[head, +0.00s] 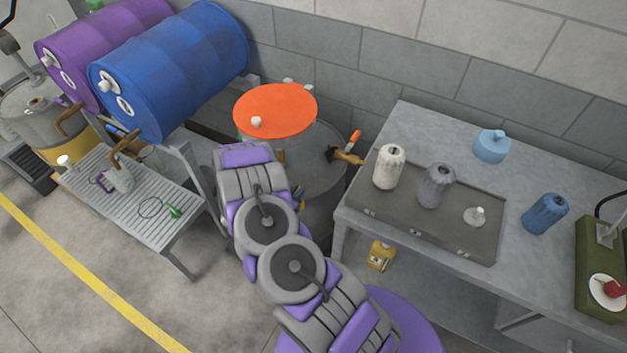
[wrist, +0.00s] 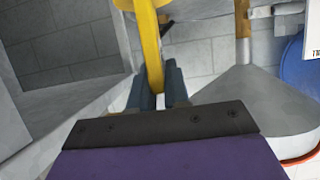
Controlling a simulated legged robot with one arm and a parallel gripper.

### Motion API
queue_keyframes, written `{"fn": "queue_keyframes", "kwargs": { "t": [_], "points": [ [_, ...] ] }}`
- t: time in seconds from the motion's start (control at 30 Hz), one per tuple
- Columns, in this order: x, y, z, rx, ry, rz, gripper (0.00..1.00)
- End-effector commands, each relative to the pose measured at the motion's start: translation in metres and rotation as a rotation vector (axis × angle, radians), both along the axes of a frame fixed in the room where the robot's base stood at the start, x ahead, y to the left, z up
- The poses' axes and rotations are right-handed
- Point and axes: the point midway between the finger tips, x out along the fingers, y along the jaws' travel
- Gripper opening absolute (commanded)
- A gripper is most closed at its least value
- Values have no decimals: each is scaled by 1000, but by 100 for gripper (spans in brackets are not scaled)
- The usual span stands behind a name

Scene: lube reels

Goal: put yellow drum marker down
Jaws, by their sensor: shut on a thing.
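In the wrist view my gripper (wrist: 160,82) is shut on a yellow curved piece, the yellow drum marker (wrist: 151,40). The marker runs up from between my dark fingertips and out of the top of the picture, so only part of it shows.
A blue drum (head: 170,70) and a purple drum (head: 95,50) lie on a rack at left. The workbench (head: 430,125) carries a dark tray (head: 385,205) with several bottles. Floor is clear at lower left.

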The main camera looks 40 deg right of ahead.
Motion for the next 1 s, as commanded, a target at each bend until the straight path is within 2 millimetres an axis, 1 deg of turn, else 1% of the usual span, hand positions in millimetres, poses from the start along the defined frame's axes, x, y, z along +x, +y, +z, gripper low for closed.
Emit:
{"fn": "queue_keyframes", "kwargs": {
  "t": [0.07, 0.17, 0.5, 0.6, 0.73, 0.97, 1.0],
  "points": [
    [-2, -7, -2, -1, 0, -16, 0],
    [5, -22, -5, -2, -1, -21, 0],
    [48, -97, -15, 1, -2, -20, 0],
    [60, -114, -16, 0, -2, -18, 0],
    [70, -128, -17, 0, -1, -16, 0],
    [78, -137, -17, -2, 0, -14, 0],
    [78, -138, -22, -2, 0, -14, 0]
  ]
}}
